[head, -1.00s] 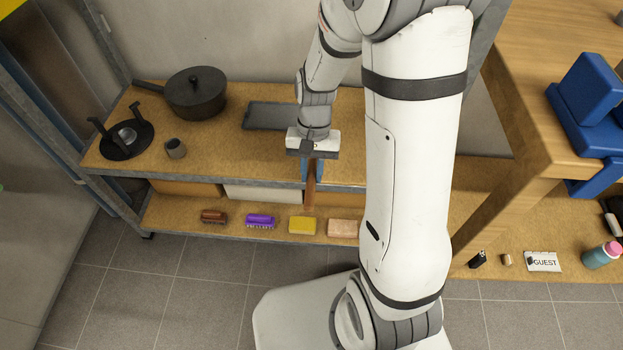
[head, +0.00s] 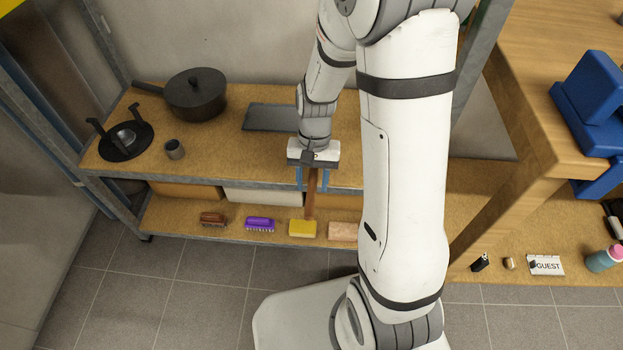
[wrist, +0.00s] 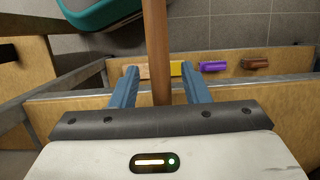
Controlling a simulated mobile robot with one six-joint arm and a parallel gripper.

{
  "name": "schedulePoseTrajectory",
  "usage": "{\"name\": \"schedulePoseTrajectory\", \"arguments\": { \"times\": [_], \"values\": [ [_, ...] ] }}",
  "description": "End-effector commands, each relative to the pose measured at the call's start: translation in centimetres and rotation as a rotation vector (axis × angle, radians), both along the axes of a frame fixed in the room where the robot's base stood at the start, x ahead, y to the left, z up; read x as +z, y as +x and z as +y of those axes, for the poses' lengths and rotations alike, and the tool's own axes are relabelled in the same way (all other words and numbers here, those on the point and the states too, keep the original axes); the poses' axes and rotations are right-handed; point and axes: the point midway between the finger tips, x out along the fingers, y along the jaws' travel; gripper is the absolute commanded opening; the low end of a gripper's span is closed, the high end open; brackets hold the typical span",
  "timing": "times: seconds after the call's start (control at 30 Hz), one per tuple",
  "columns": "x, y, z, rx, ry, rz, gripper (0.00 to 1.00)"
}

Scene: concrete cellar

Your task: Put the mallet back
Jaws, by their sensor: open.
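The mallet shows as a plain brown wooden handle (head: 311,203); I cannot make out its head. The handle sticks out past the front edge of the upper shelf (head: 235,160) and overlaps the yellow brush in the head view. My gripper (head: 312,187) is at that shelf's front edge, with its blue fingers apart on either side of the handle. In the wrist view the handle (wrist: 158,35) runs between the open fingers, with a gap on each side. The gripper body hides its other end.
A lidded black pan (head: 195,95), a black stand (head: 126,140), a small dark cup (head: 174,149) and a dark tray (head: 268,117) are on the upper shelf. Brushes, including purple (head: 260,224) and yellow (head: 302,229), line the lower shelf. A wooden workbench (head: 535,125) stands right.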

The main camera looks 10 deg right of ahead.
Motion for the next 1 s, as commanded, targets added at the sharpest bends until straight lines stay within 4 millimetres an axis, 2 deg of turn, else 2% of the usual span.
{"name": "schedulePoseTrajectory", "arguments": {
  "times": [0.17,0.5,0.7,0.87,1.0],
  "values": [
    [2.0,0.5,-0.2,-0.001,0.001,-0.004,0.42],
    [8.9,2.2,-0.9,-0.001,-0.001,-0.004,0.42],
    [11.1,2.8,-1.1,-0.001,0.0,-0.001,0.42],
    [12.2,2.5,-1.2,0.01,0.0,-0.016,0.42],
    [13.9,1.1,-1.6,0.05,-0.006,-0.067,0.42]
  ]
}}
